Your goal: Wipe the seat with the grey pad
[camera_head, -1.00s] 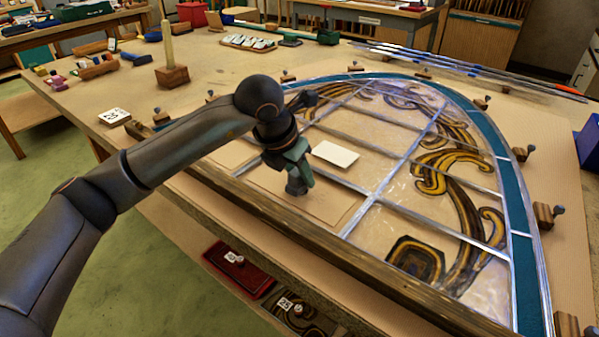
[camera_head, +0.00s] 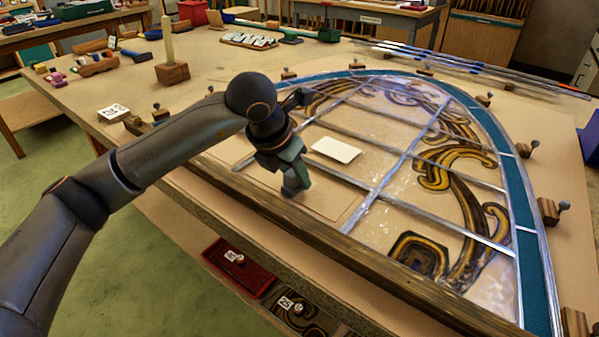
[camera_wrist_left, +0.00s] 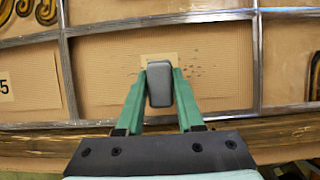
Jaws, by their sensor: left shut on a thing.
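My left gripper (camera_head: 292,182) reaches over the near side of the leaded panel (camera_head: 418,171). Its green fingers (camera_wrist_left: 160,92) are shut on the grey pad (camera_wrist_left: 159,84), a dark rounded block. In the head view the pad (camera_head: 290,191) is partly hidden by the fingers. It is low over the seat (camera_wrist_left: 112,72), a bare tan cell between lead strips. A paler square patch (camera_wrist_left: 150,58) shows just beyond the pad, with small dark specks (camera_wrist_left: 194,70) to its right. I cannot tell whether the pad touches the surface. My right gripper is not in view.
A white card (camera_head: 335,150) lies on the panel just right of the gripper. A wooden batten (camera_head: 330,240) runs along the near edge. Wooden blocks with pins (camera_head: 548,211) ring the curved rim. A wooden block with an upright post (camera_head: 171,72) stands at the back left.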

